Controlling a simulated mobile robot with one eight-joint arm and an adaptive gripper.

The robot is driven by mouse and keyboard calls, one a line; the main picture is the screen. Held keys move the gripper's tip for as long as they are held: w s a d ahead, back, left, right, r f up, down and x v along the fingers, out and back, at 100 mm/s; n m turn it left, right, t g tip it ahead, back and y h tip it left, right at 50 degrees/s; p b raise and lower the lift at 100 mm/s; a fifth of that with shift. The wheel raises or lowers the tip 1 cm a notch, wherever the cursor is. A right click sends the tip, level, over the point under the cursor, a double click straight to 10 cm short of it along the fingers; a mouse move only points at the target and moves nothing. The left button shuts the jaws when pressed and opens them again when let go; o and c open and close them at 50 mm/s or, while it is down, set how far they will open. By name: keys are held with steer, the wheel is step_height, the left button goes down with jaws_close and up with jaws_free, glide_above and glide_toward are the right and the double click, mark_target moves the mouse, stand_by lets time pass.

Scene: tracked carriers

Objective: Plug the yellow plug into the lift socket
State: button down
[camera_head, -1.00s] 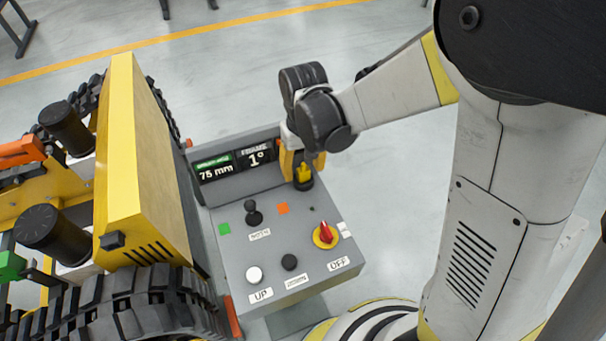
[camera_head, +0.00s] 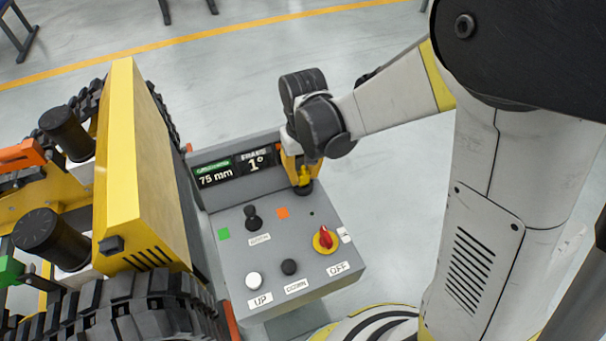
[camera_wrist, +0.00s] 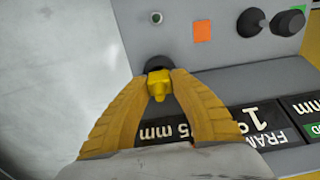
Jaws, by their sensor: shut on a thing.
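The yellow plug (camera_head: 304,176) is in my gripper (camera_wrist: 158,84), which is shut on it. In the wrist view the plug (camera_wrist: 158,83) sits between the two yellow fingertips. Its front end is against or just over a round black socket (camera_wrist: 157,63) on the grey console. The socket is partly hidden by the plug, and I cannot tell how deep the plug sits. In the head view the dark ring of the socket (camera_head: 304,188) shows just below the plug, at the console's upper right.
A yellow tracked carrier (camera_head: 125,170) stands close at left.

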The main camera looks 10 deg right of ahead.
mark_target(305, 175)
steer(key=r, duration=0.1)
steer(key=r+p, duration=0.1)
steer(key=r, duration=0.2)
steer(key=shift+s+d+r+p, duration=0.2)
steer(key=shift+s+d+p, duration=0.05)
steer(key=shift+s+p, duration=0.15)
steer(key=s+d+r+p, duration=0.3)
steer(key=s+d+r, duration=0.2)
steer(key=s, duration=0.4)
steer(key=shift+s+d+r, duration=0.15)
steer(key=shift+d+r, duration=0.05)
steer(key=shift+r, duration=0.3)
